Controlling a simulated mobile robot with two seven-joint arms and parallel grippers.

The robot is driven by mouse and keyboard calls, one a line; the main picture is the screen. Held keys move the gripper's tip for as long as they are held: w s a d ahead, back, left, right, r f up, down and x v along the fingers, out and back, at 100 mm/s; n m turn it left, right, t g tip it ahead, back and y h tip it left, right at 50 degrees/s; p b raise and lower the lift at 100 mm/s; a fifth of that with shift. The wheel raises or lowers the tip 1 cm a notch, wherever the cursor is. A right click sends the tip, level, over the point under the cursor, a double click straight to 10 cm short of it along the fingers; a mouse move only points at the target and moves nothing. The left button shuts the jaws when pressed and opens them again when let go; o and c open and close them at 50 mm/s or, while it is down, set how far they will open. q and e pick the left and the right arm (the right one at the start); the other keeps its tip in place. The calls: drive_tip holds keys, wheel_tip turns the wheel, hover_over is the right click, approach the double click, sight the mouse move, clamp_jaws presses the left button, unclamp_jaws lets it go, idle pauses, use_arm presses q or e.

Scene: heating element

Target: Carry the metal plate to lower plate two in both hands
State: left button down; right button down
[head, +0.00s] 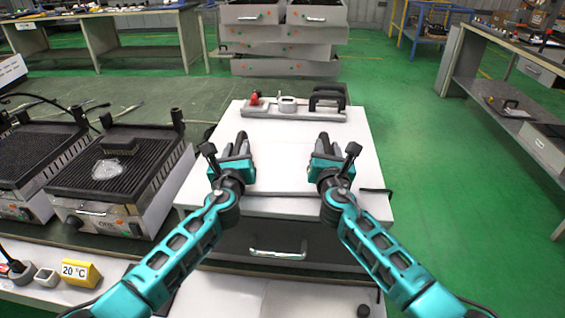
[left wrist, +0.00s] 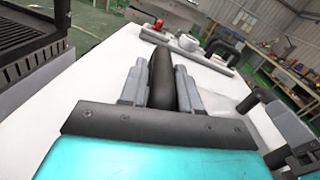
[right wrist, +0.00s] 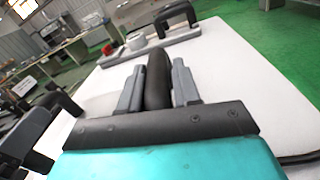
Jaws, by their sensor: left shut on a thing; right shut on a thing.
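My left gripper (head: 241,140) and right gripper (head: 324,140) are side by side over a pale flat slab (head: 285,130) on a drawer unit. Each is shut on a black rounded bar, seen between the fingers in the left wrist view (left wrist: 184,88) and right wrist view (right wrist: 157,80). The bars look like handles of the metal plate; its outline cannot be told apart from the pale slab. Two grills with dark ribbed lower plates stand at the left, one nearer (head: 130,172) and one at the picture's edge (head: 30,160). I cannot tell which is lower plate two.
On the nearer grill lie a dark block (head: 119,146) and a shiny clear lump (head: 107,169). A grey rail (head: 270,111) with a red knob and black handle (head: 329,97) crosses the slab's back. A yellow "20 °C" block (head: 82,273) is at front left. Green floor is clear at right.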

use_arm(q)
drive_tip(key=shift+d, duration=0.2)
use_arm(e)
drive_tip(key=shift+a, duration=0.25)
idle(0.3)
